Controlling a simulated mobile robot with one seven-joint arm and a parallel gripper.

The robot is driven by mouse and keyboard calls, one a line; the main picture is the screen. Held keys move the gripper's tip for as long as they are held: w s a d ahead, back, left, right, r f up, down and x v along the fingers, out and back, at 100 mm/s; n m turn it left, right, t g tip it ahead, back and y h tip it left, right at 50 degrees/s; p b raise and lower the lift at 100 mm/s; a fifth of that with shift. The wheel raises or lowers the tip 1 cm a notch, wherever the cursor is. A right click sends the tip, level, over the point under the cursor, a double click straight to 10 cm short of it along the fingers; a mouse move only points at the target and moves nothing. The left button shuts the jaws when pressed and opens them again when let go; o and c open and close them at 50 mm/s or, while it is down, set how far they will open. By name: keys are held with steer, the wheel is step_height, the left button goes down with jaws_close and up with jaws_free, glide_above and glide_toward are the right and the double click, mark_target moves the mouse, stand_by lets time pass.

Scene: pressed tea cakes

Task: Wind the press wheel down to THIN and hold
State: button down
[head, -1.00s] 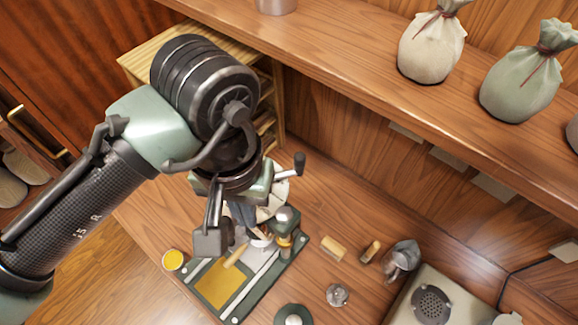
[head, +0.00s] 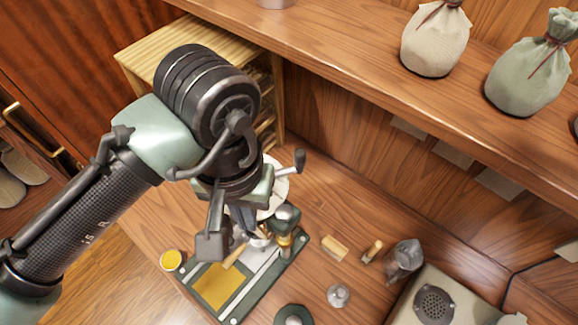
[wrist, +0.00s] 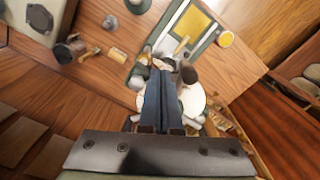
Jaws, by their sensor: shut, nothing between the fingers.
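The press stands on a dark green base with a yellow panel (head: 217,287), which also shows at the top of the wrist view (wrist: 196,24). Its pale round wheel (head: 280,188) is partly hidden behind my gripper in the head view and shows beside the fingers in the wrist view (wrist: 196,101). A crank with a dark knob (head: 299,160) sticks out beyond the wheel. My gripper (wrist: 160,66) is shut and empty, its blue-grey fingers together over the press. I cannot tell whether they touch it. No THIN mark is readable.
A yellow-topped tin (head: 172,260) stands left of the base. Wooden pieces (head: 334,247), a grey pot (head: 404,258) and a beige box with a round grille (head: 462,295) are to the right. A shelf with tied sacks (head: 435,40) is above.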

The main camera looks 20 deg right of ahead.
step_height(320, 180, down, 3)
steer(key=shift+r+b, duration=0.2)
steer(key=shift+b, duration=0.55)
steer(key=shift+w+a, duration=0.1)
steer(key=shift+a, duration=0.1)
steer(key=shift+w+a, duration=0.4)
steer(key=shift+a, duration=0.4)
steer(key=shift+w+a, duration=0.4)
steer(key=shift+a, duration=0.35)
steer(key=shift+w+a, duration=0.4)
steer(key=shift+a, duration=0.4)
steer(key=shift+w+a, duration=1.2)
steer(key=shift+w, duration=0.1)
steer(key=shift+w+a+p, duration=0.25)
steer(key=shift+w+a, duration=0.05)
steer(key=shift+w, duration=0.55)
steer(key=shift+w+a+p, duration=0.2)
steer(key=shift+w+a, duration=0.1)
steer(key=shift+w, duration=0.5)
